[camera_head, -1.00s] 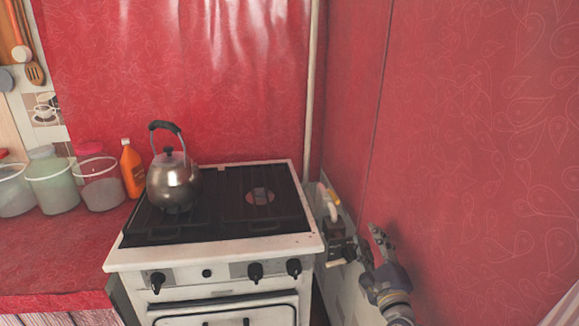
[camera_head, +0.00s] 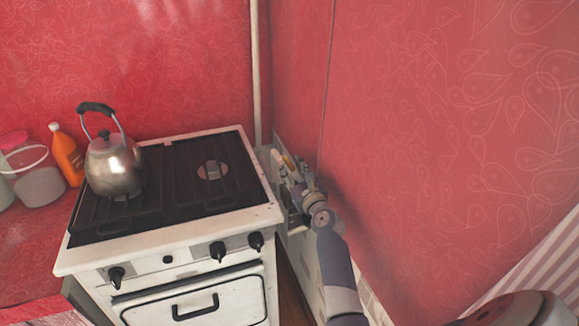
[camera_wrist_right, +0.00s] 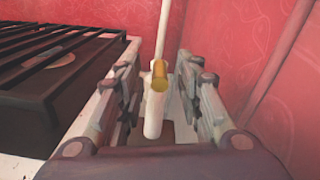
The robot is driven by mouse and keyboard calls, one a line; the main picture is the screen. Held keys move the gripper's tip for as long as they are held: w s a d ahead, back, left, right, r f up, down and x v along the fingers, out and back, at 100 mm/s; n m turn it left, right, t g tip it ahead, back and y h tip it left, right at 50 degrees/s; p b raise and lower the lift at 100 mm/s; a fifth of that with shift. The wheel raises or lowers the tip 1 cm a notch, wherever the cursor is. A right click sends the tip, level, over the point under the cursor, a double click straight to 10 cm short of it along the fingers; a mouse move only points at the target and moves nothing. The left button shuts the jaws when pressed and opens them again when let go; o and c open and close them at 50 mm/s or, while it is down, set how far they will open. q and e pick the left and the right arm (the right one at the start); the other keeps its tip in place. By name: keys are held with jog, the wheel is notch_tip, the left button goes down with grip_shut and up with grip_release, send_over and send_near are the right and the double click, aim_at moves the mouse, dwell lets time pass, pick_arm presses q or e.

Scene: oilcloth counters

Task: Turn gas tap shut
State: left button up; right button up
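The gas tap's yellow part (camera_head: 287,162) shows at the white pipe in the gap between the stove and the right wall. In the right wrist view the yellow piece (camera_wrist_right: 159,75) sits at the top of a thick white pipe part (camera_wrist_right: 153,115). My right gripper (camera_head: 291,175) reaches down into this gap. In the right wrist view its two fingers (camera_wrist_right: 158,62) are apart, one on each side of the yellow piece, with visible space on both sides. In the head view the gripper hides the lower part of the tap. My left gripper is not in view.
The white stove (camera_head: 190,245) with its black hob stands left of the gap, close to my gripper. A metal kettle (camera_head: 114,168) stands on it. The red wall (camera_head: 430,170) is close on the right. An orange bottle (camera_head: 66,155) and jars stand at the left.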

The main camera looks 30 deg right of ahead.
jog(key=shift+x, duration=1.05)
grip_shut()
jog(key=shift+d, duration=0.1)
